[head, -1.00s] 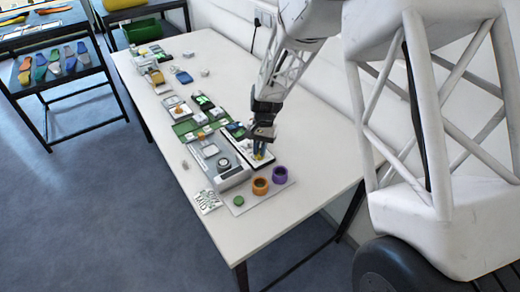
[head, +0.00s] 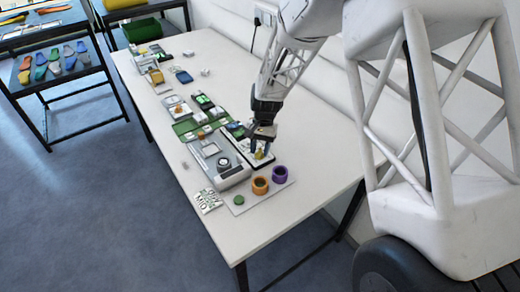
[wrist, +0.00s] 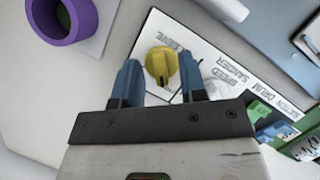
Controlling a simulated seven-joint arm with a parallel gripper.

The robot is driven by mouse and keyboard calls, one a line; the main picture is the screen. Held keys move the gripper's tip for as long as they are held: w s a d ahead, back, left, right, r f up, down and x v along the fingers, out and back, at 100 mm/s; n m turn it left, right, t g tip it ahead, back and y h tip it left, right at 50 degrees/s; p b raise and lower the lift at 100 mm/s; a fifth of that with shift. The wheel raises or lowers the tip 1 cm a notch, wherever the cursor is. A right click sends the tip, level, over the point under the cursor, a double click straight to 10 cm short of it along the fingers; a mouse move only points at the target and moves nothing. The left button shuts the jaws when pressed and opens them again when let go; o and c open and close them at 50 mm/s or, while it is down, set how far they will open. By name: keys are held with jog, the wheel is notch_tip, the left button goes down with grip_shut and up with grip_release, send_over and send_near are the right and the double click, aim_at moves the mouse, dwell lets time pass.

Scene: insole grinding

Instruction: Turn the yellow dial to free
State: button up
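The yellow dial (wrist: 160,66) sits on a white panel (wrist: 215,60) with black lettering, seen upside down in the wrist view. Its raised grip runs roughly up and down in that view. My gripper (wrist: 158,76) is open, with one blue-grey finger to each side of the dial and a visible gap on both sides. I cannot tell the height of the fingertips over the panel. In the head view my gripper (head: 257,148) is over the panel, and the dial (head: 260,154) shows small beneath it. The word by the dial is partly unclear.
A purple ring (wrist: 62,20) stands close to the panel; it also shows in the head view (head: 279,174) beside an orange ring (head: 260,185). A grey device (head: 217,165) lies left of the panel. The table's near end (head: 265,225) is clear.

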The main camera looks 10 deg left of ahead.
jog(key=v, duration=0.7)
jog(key=shift+r, duration=0.25)
jog(key=shift+d, duration=0.1)
jog(key=s+d+r+t, duration=0.2)
jog(key=s+d+r, duration=0.4)
jog(key=d+r, duration=0.25)
jog(key=s+d+r+t, duration=0.1)
jog(key=s+d+r, duration=0.6)
jog(key=d+r, duration=0.15)
jog(key=s+d+r+t, duration=0.2)
jog(key=s+d, duration=0.4)
jog(key=s, duration=0.5)
jog(key=s+d+r+n+t, duration=0.1)
jog(key=s+d+r+t, duration=0.1)
jog(key=s+d, duration=0.5)
jog(key=s, duration=0.3)
jog(key=shift+s+d+h, duration=0.3)
jog(key=shift+s+d, duration=0.05)
jog(key=shift+s, duration=0.05)
